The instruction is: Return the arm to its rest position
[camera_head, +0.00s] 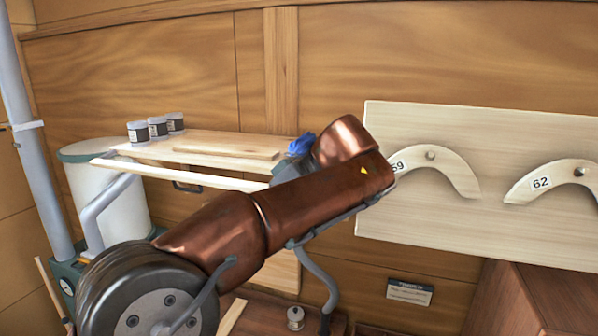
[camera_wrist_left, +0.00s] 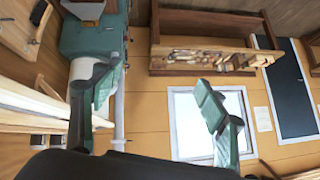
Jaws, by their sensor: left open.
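My left arm (camera_head: 315,205), with copper-brown covers and a dark round joint, crosses the head view from the lower left to the upper middle. Its gripper cannot be made out in that view. In the left wrist view my left gripper (camera_wrist_left: 155,98) is open, with its two teal-padded fingers wide apart. Nothing is held between them. My right gripper is in neither view.
Three small tins (camera_head: 157,128) stand on a wooden shelf (camera_head: 200,141) behind the arm. A pale board (camera_head: 480,125) with curved numbered templates hangs at right. A white drum (camera_head: 112,200) stands at left. A wooden box (camera_head: 545,295) is at lower right.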

